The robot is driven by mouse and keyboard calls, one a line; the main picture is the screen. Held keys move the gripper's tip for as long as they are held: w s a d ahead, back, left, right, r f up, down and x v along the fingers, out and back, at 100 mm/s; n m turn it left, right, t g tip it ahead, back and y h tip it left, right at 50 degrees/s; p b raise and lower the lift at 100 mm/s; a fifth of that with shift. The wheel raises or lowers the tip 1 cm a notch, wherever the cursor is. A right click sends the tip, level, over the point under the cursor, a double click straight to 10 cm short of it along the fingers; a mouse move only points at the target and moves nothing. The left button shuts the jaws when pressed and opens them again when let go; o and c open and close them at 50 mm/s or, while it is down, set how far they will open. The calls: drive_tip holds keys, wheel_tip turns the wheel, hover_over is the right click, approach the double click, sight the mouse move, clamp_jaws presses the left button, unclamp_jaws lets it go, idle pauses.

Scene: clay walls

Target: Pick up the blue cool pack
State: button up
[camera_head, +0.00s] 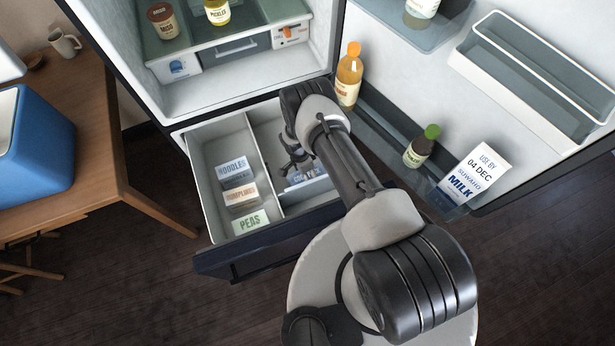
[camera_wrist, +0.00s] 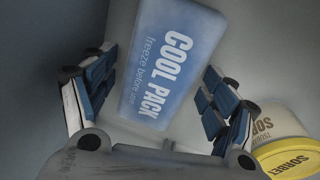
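The blue cool pack (camera_wrist: 172,65) is a flat pale-blue block with white lettering, COOL PACK, in the wrist view. It lies in the freezer drawer (camera_head: 204,190), in the compartment right of the divider. My gripper (camera_wrist: 155,95) is open, with one blue-padded finger on each side of the pack. Gaps show between the pads and the pack's edges. In the head view my gripper (camera_head: 291,165) reaches down into that compartment, and my arm covers much of it.
A sorbet tub (camera_wrist: 287,145) with a yellow lid sits close to the right finger. The drawer's left compartment holds noodles (camera_head: 234,172), dumplings (camera_head: 241,195) and peas (camera_head: 250,222). The open fridge door with a milk carton (camera_head: 478,172) stands right of my arm.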

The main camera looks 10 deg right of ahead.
drive_tip(key=shift+s, duration=0.1)
drive_tip(key=c, duration=1.1)
drive_tip(key=shift+r, duration=0.1)
